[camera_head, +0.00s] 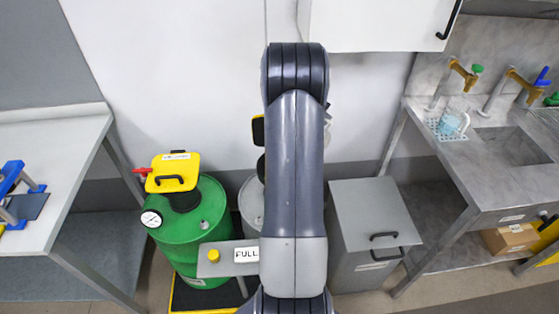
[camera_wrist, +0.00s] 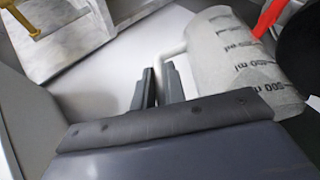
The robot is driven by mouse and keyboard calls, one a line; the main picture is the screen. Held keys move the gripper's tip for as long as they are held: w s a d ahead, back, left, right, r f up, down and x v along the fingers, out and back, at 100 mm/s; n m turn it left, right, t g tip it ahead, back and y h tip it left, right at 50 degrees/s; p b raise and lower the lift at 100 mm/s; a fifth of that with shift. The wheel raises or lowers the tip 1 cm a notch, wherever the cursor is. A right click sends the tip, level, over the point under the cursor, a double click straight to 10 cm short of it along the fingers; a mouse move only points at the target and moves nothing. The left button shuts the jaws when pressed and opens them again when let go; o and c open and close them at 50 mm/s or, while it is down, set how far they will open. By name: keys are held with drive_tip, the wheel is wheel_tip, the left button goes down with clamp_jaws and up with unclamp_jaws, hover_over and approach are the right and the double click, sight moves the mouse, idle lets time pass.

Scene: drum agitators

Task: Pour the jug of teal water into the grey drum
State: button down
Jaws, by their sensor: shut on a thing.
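My gripper (camera_wrist: 160,80) is shut on the pale handle (camera_wrist: 174,50) of a jug (camera_wrist: 235,62) with ml marks. The jug looks tilted in the wrist view and greyish-white; I see no teal in it. In the head view my arm hides my gripper and nearly all of this jug; a pale bit shows right of the arm. The grey drum (camera_head: 247,205) stands behind my arm, mostly hidden, with a yellow and black part above it. A second small jug (camera_head: 450,123) with light blue-teal content stands on the sink's drainer.
A green drum (camera_head: 190,235) with a yellow lid and gauge stands left of the grey drum. A panel (camera_head: 230,258) with a yellow button and a "FULL" label is in front. A grey bin (camera_head: 370,230) is at right. The sink counter (camera_head: 480,150) has brass taps.

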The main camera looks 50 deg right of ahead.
drive_tip(key=shift+y, duration=0.3)
drive_tip(key=r+p, duration=0.1)
drive_tip(key=r, duration=0.1)
drive_tip(key=r+p, duration=0.2)
drive_tip(key=shift+s+d, duration=0.15)
drive_tip(key=shift+d, duration=0.05)
wheel_tip(320, 180, up, 3)
drive_tip(key=shift+s+d+f+t, duration=0.1)
drive_tip(key=shift+d+f+t, duration=0.05)
drive_tip(key=shift+t, duration=0.15)
drive_tip(key=shift+s+d+f+m+t+y, duration=0.15)
drive_tip(key=shift+s+d+f+y, duration=0.1)
drive_tip(key=shift+f+y, duration=0.25)
drive_tip(key=shift+s+d+f+m+t+y, duration=0.15)
drive_tip(key=shift+d+f+y, duration=0.1)
drive_tip(key=shift+f+y, duration=0.2)
drive_tip(key=s+d+f+t+y+b, duration=0.1)
drive_tip(key=d+f+t+y, duration=0.1)
drive_tip(key=f, duration=0.4)
drive_tip(key=s+d+f+m+t+y+b, duration=0.1)
drive_tip(key=s+d+f+y, duration=0.1)
drive_tip(key=f, duration=0.4)
drive_tip(key=shift+s+d+m+t+y+b, duration=0.15)
drive_tip(key=shift+d+m+t+y+b, duration=0.25)
drive_tip(key=shift+y, duration=0.55)
